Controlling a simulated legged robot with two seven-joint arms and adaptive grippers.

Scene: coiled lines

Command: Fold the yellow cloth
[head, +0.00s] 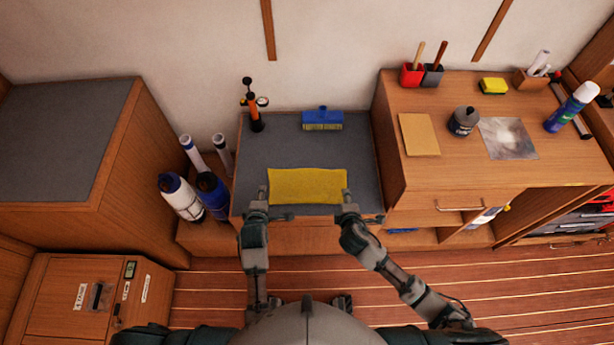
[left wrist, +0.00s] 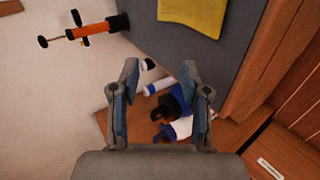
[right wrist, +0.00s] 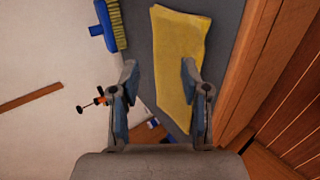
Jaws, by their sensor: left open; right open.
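The yellow cloth (head: 307,187) lies spread as a wide, flat rectangle on the grey worktop between the two cabinets. My left gripper (head: 261,194) is open and empty at the cloth's left end. In the left wrist view a part of the cloth (left wrist: 192,14) shows at the top, beyond the fingers. My right gripper (head: 347,195) is open and empty at the cloth's right end, close to its near corner. In the right wrist view the cloth (right wrist: 176,60) stretches ahead of the open fingers (right wrist: 160,75). I cannot tell whether either gripper touches it.
A blue brush (head: 322,119) and an orange pump (head: 256,120) stand at the back of the grey worktop (head: 285,145). The wooden desk (head: 460,170) on the right carries a bottle (head: 463,121) and a brown pad (head: 419,135).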

